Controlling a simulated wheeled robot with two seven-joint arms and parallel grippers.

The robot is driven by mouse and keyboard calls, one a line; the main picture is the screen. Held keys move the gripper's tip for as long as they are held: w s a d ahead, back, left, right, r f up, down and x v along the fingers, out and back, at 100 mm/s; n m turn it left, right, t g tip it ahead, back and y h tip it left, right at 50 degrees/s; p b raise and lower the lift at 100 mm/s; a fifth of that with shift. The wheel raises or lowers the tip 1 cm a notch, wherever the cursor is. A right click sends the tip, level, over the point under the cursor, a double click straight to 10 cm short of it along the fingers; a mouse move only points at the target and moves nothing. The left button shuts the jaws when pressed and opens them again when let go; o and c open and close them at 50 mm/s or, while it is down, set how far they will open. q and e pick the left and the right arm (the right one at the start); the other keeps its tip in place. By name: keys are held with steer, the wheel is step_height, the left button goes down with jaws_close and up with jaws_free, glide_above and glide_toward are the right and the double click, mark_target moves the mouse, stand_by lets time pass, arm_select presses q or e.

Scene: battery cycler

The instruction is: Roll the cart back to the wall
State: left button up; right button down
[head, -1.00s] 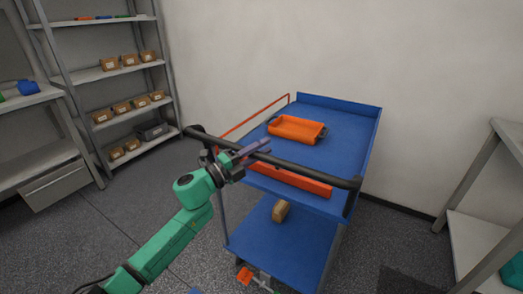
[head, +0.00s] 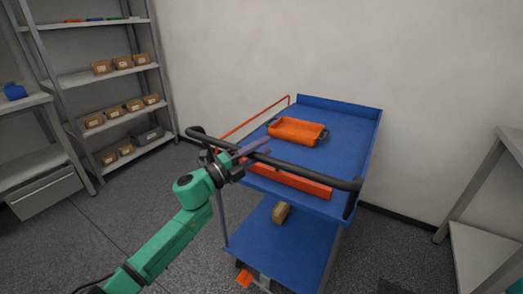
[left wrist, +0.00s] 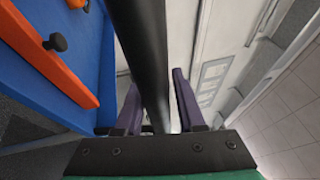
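The blue cart (head: 345,135) stands in front of the pale wall (head: 400,60), its far raised edge towards it. I cannot tell how wide the gap to the wall is. Its black handlebar (head: 310,172) runs along the near side. My left gripper (head: 250,150) is at the left part of the handlebar. In the left wrist view, the handlebar (left wrist: 140,45) passes between the purple fingers of my left gripper (left wrist: 160,105), which look closed around it. My right gripper is not in view.
An orange tray (head: 297,131) lies on the cart's top deck, and a small brown box (head: 281,212) on its lower deck. A shelf rack (head: 110,75) with boxes stands at the left. A grey bench (head: 490,215) stands at the right. Floor between rack and cart is clear.

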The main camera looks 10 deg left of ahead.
arm_select(q)
steer(key=shift+o, duration=0.8)
steer(key=shift+w+d, duration=0.1)
steer(key=b+v, duration=0.3)
steer(key=v, duration=1.1)
steer(key=shift+a+f, duration=0.15)
steer(key=shift+a, duration=0.1)
